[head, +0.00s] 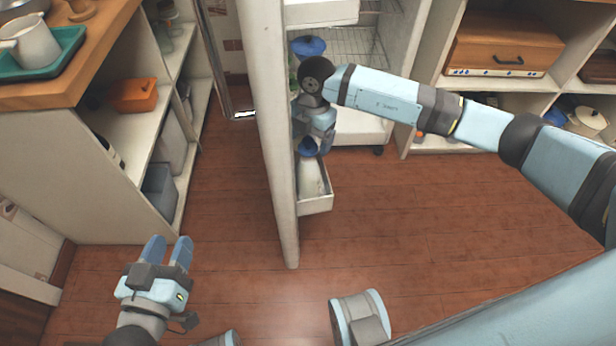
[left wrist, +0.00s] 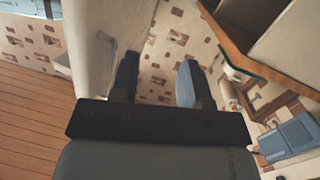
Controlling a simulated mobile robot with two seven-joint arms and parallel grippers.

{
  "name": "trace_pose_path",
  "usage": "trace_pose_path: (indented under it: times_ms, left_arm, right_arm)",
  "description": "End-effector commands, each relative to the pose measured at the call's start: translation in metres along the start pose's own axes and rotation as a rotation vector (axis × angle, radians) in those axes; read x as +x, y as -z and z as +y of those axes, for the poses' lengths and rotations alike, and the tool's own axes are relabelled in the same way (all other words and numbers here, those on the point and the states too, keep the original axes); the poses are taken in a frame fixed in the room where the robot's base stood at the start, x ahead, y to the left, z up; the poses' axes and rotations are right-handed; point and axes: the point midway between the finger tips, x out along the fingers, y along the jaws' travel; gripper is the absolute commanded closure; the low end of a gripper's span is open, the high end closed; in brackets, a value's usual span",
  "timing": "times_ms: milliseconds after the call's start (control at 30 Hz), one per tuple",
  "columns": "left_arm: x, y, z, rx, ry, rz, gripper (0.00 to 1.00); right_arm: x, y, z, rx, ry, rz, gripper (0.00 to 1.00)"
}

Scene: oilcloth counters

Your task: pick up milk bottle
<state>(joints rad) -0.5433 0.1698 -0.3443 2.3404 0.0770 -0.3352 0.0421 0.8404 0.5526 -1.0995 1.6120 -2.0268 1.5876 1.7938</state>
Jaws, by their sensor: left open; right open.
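A pale, bottle-like shape (head: 312,178) stands in the low white door bin (head: 316,205) of the open fridge; it may be the milk bottle, but my right gripper partly covers it. My right gripper (head: 308,148) points down just above this shape, beside the inner face of the fridge door. Its fingers are small and partly hidden; I cannot see it holding anything. My left gripper (head: 168,252) is open and empty over the floor at the lower left, far from the bin. Its two fingers also show apart in the left wrist view (left wrist: 158,84).
The open fridge door (head: 268,120) stands upright left of my right arm. A blue pot (head: 308,47) sits inside the fridge. A shelf unit with an orange box (head: 134,96) stands at left. The wooden floor (head: 420,225) is mostly clear.

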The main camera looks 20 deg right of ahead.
Motion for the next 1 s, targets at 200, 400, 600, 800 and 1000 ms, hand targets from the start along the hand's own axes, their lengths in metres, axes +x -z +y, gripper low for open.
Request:
trace_pose_path:
  times_ms: [200, 400, 600, 800, 1000]
  left_arm:
    - [0.003, 0.02, 0.009, -0.009, -0.036, 0.101, 0.57]
    - [0.003, 0.022, 0.01, -0.01, -0.037, 0.104, 0.57]
    - [0.003, 0.021, 0.01, -0.01, -0.037, 0.102, 0.57]
    - [0.003, 0.021, 0.01, -0.01, -0.036, 0.101, 0.57]
    - [0.003, 0.021, 0.01, -0.01, -0.036, 0.1, 0.57]
  right_arm:
    - [0.03, 0.001, 0.001, -0.001, 0.0, 0.0, 0.18]
    - [0.03, 0.001, 0.001, -0.001, 0.0, -0.001, 0.18]
    - [0.03, 0.001, 0.001, 0.0, 0.0, 0.0, 0.61]
    - [0.03, 0.001, 0.001, 0.0, 0.0, -0.001, 1.0]
    - [0.028, 0.001, 0.001, -0.001, -0.003, -0.001, 1.0]
